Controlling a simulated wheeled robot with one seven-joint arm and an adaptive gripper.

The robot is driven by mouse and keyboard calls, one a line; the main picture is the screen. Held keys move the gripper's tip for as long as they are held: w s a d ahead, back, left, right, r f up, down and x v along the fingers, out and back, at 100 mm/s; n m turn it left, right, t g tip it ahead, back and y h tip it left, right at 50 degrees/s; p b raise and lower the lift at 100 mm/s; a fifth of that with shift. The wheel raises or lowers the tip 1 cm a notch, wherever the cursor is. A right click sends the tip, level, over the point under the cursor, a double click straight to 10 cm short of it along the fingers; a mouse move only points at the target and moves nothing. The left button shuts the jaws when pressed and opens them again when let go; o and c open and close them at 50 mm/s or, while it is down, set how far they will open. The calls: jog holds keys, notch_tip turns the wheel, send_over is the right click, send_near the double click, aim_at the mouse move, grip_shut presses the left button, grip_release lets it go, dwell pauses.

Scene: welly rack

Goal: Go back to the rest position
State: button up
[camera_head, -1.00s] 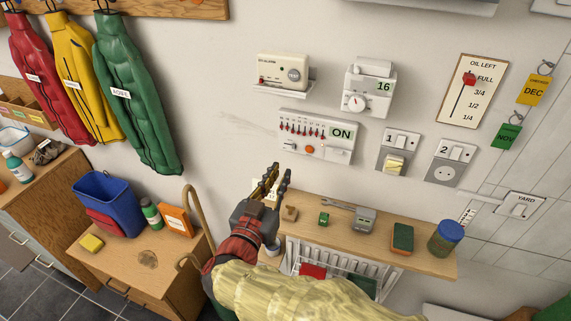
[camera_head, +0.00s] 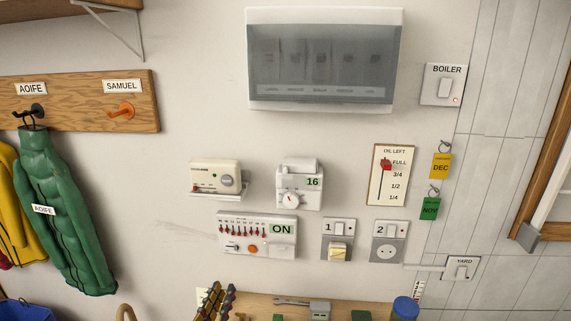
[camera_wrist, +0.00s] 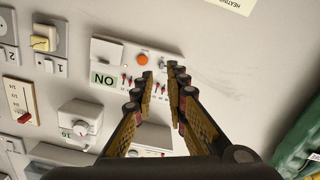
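My gripper (camera_head: 222,289) shows at the bottom edge of the head view, below the wall controls. In the wrist view my gripper's two fingers (camera_wrist: 160,72) stand apart with nothing between them, so it is open and empty. Through the gap I see the white heating programmer (camera_wrist: 122,62) with its ON label, red pins and orange button. The programmer also shows in the head view (camera_head: 257,250). My gripper looks apart from the wall, but the exact distance is hard to tell. Most of my arm is out of the head view.
A wooden shelf (camera_head: 262,303) with small items lies just below the wall controls. A glass-fronted fuse box (camera_head: 322,95), boiler switch (camera_head: 443,85) and oil gauge (camera_head: 393,174) are on the wall. A green coat (camera_head: 62,215) hangs left.

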jog(key=s+d+f+n+g+h, duration=0.1)
jog(key=s+d+f+n+g, duration=0.1)
jog(key=s+d+f+g, duration=0.35)
jog(key=s+d+f+n+g+h, duration=0.1)
jog(key=s+d+f+n+g, duration=0.15)
jog(key=d, duration=0.55)
jog(key=s+d+f+n+g, duration=0.2)
jog(key=s+d+f+g, duration=0.15)
jog(key=d, duration=0.35)
jog(key=s+d+r+m+y, duration=0.1)
jog(key=s+d+r+m, duration=0.2)
jog(key=d, duration=0.4)
jog(key=s+d+r+m+y, duration=0.2)
jog(key=s+d+r+m, duration=0.1)
jog(key=d+r+m, duration=0.3)
notch_tip(320, 180, up, 2)
jog(key=shift+s+d+y, duration=0.3)
jog(key=shift+d, duration=0.25)
